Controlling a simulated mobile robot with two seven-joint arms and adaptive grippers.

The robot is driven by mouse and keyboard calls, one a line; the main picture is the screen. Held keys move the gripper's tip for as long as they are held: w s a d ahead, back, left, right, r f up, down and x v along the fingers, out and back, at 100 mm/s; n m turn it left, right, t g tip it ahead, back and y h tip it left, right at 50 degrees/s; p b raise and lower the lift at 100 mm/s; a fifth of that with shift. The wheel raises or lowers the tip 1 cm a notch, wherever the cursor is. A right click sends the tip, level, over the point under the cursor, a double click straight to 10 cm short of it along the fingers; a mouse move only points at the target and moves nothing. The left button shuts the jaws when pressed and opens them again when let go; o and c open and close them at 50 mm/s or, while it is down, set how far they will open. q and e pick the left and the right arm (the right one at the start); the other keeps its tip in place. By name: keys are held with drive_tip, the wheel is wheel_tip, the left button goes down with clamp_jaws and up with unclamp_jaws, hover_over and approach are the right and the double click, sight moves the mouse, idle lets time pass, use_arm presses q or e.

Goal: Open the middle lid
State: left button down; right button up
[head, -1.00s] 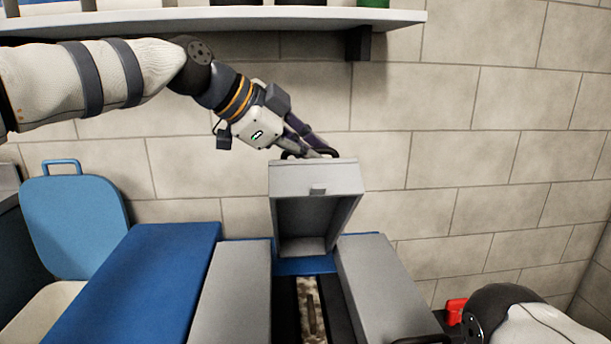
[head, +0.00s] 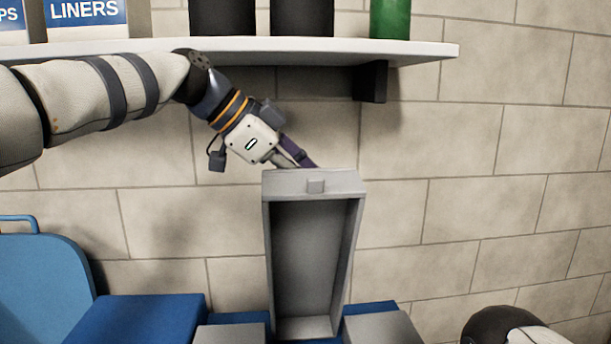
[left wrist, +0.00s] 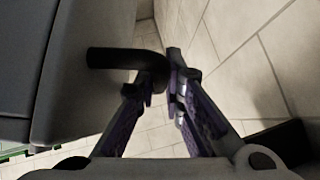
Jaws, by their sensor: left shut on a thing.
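The middle lid (head: 311,240) is a grey hollow cover that stands nearly upright, its open underside facing me in the head view. My left gripper (head: 306,164) is behind the lid's top edge. In the left wrist view, its purple fingers (left wrist: 160,88) are shut on the dark bent handle (left wrist: 118,60) on the lid's outer face (left wrist: 75,75). The fingertips are hidden behind the lid in the head view. My right gripper is out of view; only part of my right arm shows.
Grey side lids (head: 380,329) and (head: 230,334) lie left and right at the bottom, with a blue lid (head: 140,322) further left. A white shelf (head: 230,48) with containers runs above my left arm. The tiled wall (head: 450,210) is close behind the lid.

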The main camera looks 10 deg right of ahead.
use_arm(q)
drive_tip(key=shift+f, duration=0.25)
drive_tip(key=c, duration=1.7)
unclamp_jaws()
drive_tip(key=shift+d, duration=0.1)
drive_tip(key=shift+r, duration=0.1)
drive_tip(key=v, duration=1.2)
